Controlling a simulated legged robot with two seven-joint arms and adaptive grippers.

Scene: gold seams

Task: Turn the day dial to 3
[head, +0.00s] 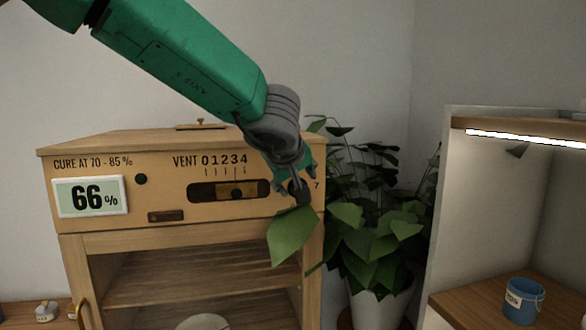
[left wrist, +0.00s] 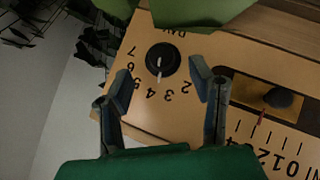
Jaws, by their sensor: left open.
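The day dial is a round black knob (left wrist: 162,60) with a white pointer line, on the wooden cabinet's front panel. In the head view the dial (head: 299,190) is partly hidden by my left gripper (head: 294,184). My left gripper is open, its fingers (left wrist: 160,72) apart on either side of the dial in the left wrist view; contact cannot be told. My right gripper is not in view.
The cabinet (head: 110,240) has a 66% display (head: 90,197) and a vent slider (head: 236,193) left of the dial. A green leaf (head: 292,236) hangs just below the dial, near my gripper. A potted plant (head: 375,245) stands to the right. A blue bucket (head: 523,299) sits on a shelf.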

